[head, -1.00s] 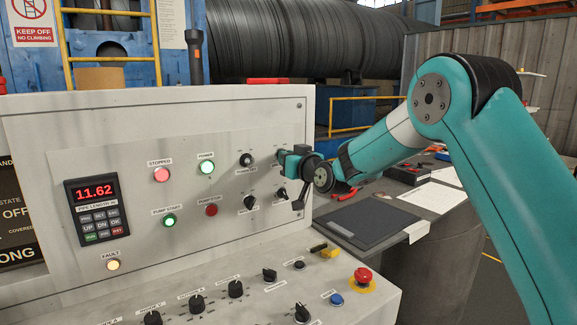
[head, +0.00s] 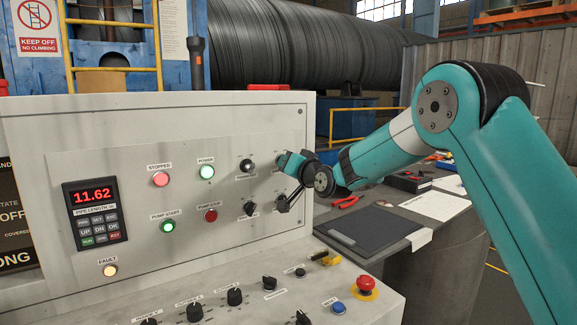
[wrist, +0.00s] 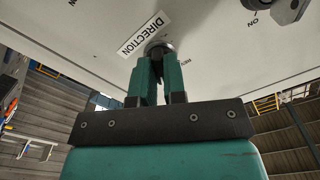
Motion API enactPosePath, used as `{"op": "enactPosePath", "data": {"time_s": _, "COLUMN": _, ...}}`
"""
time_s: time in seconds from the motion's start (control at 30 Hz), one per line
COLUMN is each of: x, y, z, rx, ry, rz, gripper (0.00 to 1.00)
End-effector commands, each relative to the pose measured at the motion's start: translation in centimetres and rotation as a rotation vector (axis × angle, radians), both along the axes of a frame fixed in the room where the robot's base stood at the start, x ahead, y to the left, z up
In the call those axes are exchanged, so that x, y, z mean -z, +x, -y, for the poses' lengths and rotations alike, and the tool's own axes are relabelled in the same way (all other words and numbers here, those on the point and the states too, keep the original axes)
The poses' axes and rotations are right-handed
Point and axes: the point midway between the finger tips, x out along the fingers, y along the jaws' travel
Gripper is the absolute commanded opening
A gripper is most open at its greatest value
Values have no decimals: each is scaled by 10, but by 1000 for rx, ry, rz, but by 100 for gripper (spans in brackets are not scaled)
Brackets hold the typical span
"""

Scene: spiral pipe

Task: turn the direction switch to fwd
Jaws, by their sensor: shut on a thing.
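The direction switch (wrist: 159,46) is a round dark knob on the pale panel, with a DIRECTION label (wrist: 144,34) beside it in the wrist view. My gripper (wrist: 159,62) is at the panel with its teal fingers closed on either side of this knob. Part of a REV marking shows to the right of the fingers; I cannot read a FWD marking. In the head view my gripper (head: 282,160) is at the upper right of the panel and hides the switch. The knob's exact pointer direction cannot be told.
Another knob (head: 283,203) sits just below my gripper, and two more knobs are to its left. A red emergency button (head: 366,284) and several knobs are on the lower sloped desk. A table (head: 455,228) with a dark pad stands to the right.

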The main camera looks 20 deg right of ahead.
Motion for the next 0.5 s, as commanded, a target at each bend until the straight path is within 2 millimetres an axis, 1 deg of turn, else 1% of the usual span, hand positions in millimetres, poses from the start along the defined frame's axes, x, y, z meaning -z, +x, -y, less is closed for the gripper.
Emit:
{"op": "enactPosePath", "data": {"time_s": 0.27, "x": 0, "y": 0, "z": 1, "rx": 2, "ry": 3, "rz": -2, "gripper": 0}}
{"op": "enactPosePath", "data": {"time_s": 0.3, "x": 0, "y": 0, "z": 1, "rx": 2, "ry": 3, "rz": -2, "gripper": 14}}
{"op": "enactPosePath", "data": {"time_s": 0.37, "x": 0, "y": 0, "z": 1, "rx": 2, "ry": 2, "rz": -2, "gripper": 28}}
{"op": "enactPosePath", "data": {"time_s": 0.4, "x": 0, "y": 0, "z": 1, "rx": 1, "ry": 2, "rz": -1, "gripper": 37}}
{"op": "enactPosePath", "data": {"time_s": 0.5, "x": 0, "y": 0, "z": 0, "rx": 1, "ry": 2, "rz": -1, "gripper": 37}}
